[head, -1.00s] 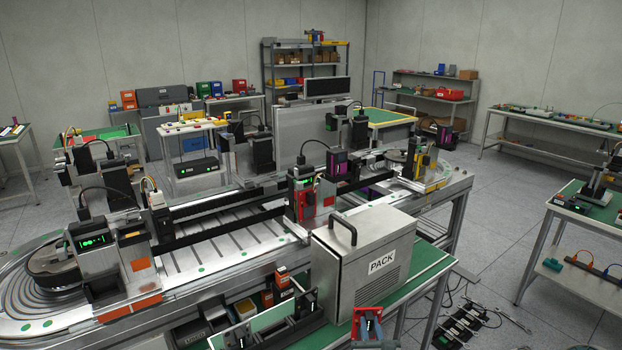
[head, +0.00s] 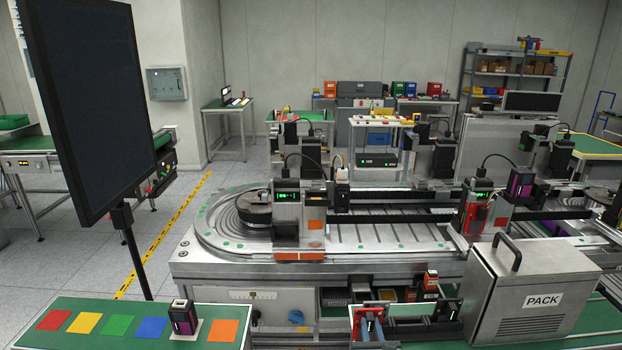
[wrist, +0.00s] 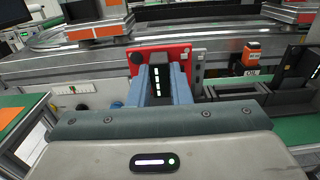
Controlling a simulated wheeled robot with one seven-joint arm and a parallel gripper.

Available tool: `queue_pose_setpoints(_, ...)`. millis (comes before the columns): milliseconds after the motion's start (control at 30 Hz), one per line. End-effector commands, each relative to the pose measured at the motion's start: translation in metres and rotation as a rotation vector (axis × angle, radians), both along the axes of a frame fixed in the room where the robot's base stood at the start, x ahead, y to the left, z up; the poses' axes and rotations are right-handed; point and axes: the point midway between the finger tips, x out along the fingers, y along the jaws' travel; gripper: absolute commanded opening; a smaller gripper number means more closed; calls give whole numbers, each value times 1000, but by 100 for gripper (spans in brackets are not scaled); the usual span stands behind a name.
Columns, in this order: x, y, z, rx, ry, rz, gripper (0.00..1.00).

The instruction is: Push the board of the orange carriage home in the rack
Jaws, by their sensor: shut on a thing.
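My gripper (wrist: 159,84) is shut on a black block with white bars (wrist: 157,78). A red plate (wrist: 179,53) shows just beyond the block. In the head view my gripper (head: 371,322) is at the bottom, left of a low black frame (head: 428,323) that may be the rack. In the wrist view this frame (wrist: 248,107) lies to the right. A carriage with orange patches (head: 315,224) stands upright at the left end of the line, well beyond my gripper. A small orange-topped unit (head: 430,280) sits behind the frame.
A grey PACK case (head: 540,300) stands right of the black frame. A red carriage (head: 478,212) stands farther right on the line. At lower left, a green table (head: 90,338) bears coloured squares and a purple-black block (head: 184,319). A dark screen (head: 92,110) stands at left.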

Motion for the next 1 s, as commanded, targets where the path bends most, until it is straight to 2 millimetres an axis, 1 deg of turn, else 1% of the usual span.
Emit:
queue_pose_setpoints(33, 0, -1, 16, 8, 2, -5, 0)
queue_pose_setpoints(200, 0, 0, 36, 6, -1, -2, 0)
queue_pose_setpoints(300, 0, 1, 39, 2, -4, 0, 0)
queue_pose_setpoints(567, 0, 2, 38, -2, -5, 3, 0)
queue_pose_setpoints(667, 1, -4, 32, -2, -6, 0, 0)
queue_pose_setpoints(833, 2, -37, 7, -2, -9, -6, 0)
queue_pose_setpoints(900, 2, -51, -1, -2, -10, -6, 0)
queue_pose_setpoints(1000, 1, -65, -9, -2, -8, -2, 0)
